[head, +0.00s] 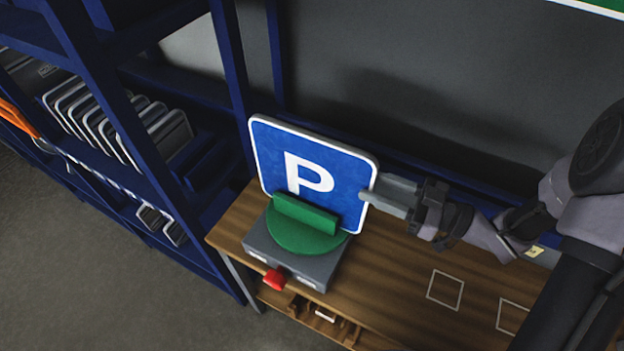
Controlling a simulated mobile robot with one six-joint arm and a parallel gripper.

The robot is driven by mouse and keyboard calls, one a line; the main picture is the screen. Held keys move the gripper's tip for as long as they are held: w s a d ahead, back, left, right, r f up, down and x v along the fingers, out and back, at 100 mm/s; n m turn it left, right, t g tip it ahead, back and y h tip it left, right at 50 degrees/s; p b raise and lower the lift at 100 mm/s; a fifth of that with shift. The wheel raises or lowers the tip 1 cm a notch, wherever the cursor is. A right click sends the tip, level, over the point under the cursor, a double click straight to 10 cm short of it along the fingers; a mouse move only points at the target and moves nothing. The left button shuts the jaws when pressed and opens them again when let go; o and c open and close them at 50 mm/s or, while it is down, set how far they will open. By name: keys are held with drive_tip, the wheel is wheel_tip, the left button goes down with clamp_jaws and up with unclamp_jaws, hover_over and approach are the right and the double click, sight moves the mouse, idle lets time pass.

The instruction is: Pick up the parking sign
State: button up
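The parking sign (335,165) is a blue square plate with a white border and a white P. It stands nearly upright in a green slotted holder (305,215), round at its base, on a grey box. My gripper (377,190) is at the sign's right edge, reaching in from the right. One finger overlaps the front of the sign at that edge. The other finger is partly hidden, so I cannot tell whether the fingers touch or clamp the plate.
The grey box (292,257) with a red knob (275,279) sits on the left end of a wooden bench (385,295). White square outlines mark the clear bench top at right. A blue shelf rack (228,80) with several grey plates (110,120) stands at left. A grey wall is behind.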

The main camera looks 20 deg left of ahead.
sight(345, 175)
drive_tip(key=a, duration=0.3)
drive_tip(key=a+b, duration=0.1)
drive_tip(key=a, duration=0.3)
drive_tip(key=shift+w+a+f+b, duration=0.1)
drive_tip(key=shift+w+f+b, duration=0.1)
drive_tip(key=shift+b, duration=0.1)
drive_tip(key=shift+r, duration=0.1)
clamp_jaws()
idle(0.8)
